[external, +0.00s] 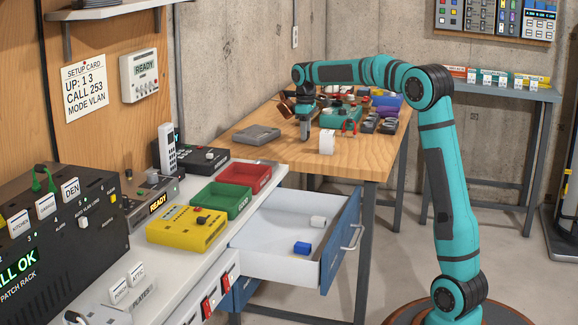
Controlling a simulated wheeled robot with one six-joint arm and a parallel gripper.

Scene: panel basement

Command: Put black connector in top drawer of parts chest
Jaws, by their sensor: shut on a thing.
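My gripper (304,136) points down over the wooden table, beyond the white bench. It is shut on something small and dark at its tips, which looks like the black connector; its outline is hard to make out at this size. The parts chest has blue drawer fronts and sits under the white bench. Its top drawer (262,262) is pulled out to the right, with a white inside.
A white block (327,143) stands near my gripper at the table's front edge. A grey device (256,134) lies to the left, with tools and dark parts to the right. Red (262,174) and green (222,199) trays and a yellow box (187,227) line the bench beside the drawer.

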